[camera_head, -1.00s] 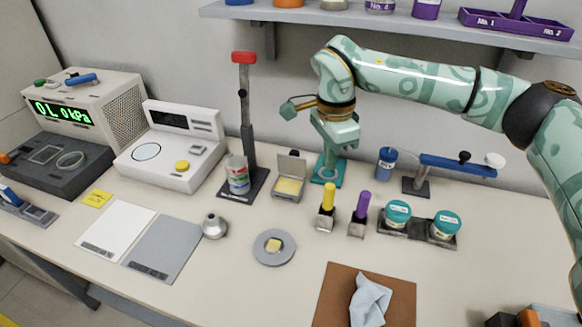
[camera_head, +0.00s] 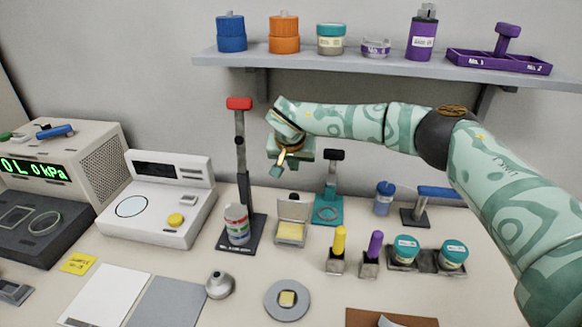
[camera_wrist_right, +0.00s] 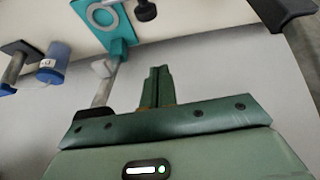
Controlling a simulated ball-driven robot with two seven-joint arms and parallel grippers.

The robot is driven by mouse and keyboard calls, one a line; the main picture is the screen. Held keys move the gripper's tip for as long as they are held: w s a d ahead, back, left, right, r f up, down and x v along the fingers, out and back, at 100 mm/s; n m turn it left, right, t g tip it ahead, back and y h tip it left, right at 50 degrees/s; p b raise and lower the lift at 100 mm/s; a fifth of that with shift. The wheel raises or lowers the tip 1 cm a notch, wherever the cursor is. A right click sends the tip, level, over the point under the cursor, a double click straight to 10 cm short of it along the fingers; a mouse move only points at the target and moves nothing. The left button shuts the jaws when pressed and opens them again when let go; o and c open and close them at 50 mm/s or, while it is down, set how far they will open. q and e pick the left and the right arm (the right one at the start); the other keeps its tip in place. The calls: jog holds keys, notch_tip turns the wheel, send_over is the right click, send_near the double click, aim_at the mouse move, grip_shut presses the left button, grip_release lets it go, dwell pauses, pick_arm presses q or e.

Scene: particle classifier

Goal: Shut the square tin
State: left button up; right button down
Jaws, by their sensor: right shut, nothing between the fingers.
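The square tin (camera_head: 291,233) stands on the bench in the head view, holding something yellow. Its grey lid (camera_head: 293,208) is up at the back, so the tin is open. My right gripper (camera_head: 277,170) is shut and empty. It hangs in the air above the tin in the picture, with its fingers pointing down to the left. In the right wrist view my shut fingers (camera_wrist_right: 157,86) show, but I cannot make out the tin there. My left gripper is not in view.
A post with a red top (camera_head: 239,104) and a striped can (camera_head: 236,226) stand left of the tin. A teal stand (camera_head: 326,217) stands behind right. A yellow-topped bottle (camera_head: 338,242) is to the right, a round grey dish (camera_head: 270,300) in front. A shelf (camera_head: 370,62) runs above.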

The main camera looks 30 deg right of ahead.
aim_at(294, 205)
notch_tip(294, 205, down, 6)
jog(key=b, duration=0.2)
jog(key=shift+s+a+f, duration=0.25)
jog(key=shift+s, duration=0.15)
